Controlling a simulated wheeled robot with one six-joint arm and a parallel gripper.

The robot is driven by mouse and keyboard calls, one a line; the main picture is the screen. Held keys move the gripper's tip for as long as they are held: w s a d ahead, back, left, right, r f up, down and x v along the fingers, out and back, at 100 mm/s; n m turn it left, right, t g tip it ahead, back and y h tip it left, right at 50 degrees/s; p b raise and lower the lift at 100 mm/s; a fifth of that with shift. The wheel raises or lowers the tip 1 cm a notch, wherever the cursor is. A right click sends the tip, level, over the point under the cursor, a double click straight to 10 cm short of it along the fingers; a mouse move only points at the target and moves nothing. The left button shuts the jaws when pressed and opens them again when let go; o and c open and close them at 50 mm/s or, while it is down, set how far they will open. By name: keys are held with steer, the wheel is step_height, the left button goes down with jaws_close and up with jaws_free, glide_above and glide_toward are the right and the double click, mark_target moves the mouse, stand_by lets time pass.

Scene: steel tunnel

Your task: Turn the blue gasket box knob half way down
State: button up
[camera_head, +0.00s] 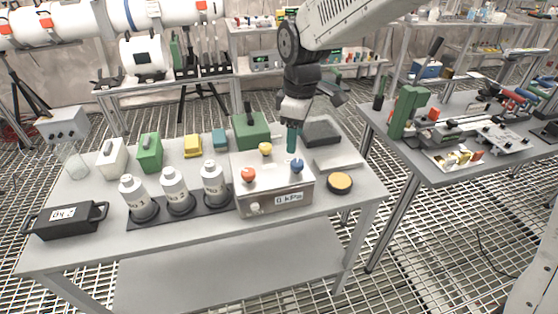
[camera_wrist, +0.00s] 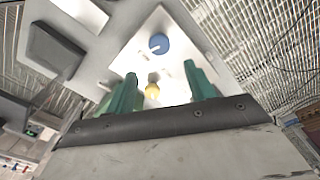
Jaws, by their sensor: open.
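The gasket box (camera_head: 275,183) is a metal box with a "0 kPa" display on its front, standing at the right part of the near table. Its blue knob (camera_head: 297,166) is at the right of its top. It also shows in the wrist view (camera_wrist: 159,43), with a light mark on its round face. The box also has a red knob (camera_head: 248,174) and a yellow knob (camera_head: 265,149). My gripper (camera_head: 291,151) points down over the box, just behind the blue knob. Its green fingers (camera_wrist: 161,68) are open and empty, with the blue knob beyond their tips.
Three white canisters (camera_head: 174,188) stand in a dark rack left of the box. A round orange-topped item (camera_head: 340,182) lies to its right. A green box (camera_head: 250,131) and a dark-topped block (camera_head: 322,132) stand behind. A second table (camera_head: 440,173) is at the right.

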mark_target(297, 162)
steer(key=shift+d+r, duration=0.15)
steer(key=shift+d, duration=0.25)
steer(key=shift+s+d+f, duration=0.1)
steer(key=shift+f, duration=0.2)
step_height(297, 162, down, 7)
steer(key=shift+f, duration=0.1)
steer(key=c, duration=1)
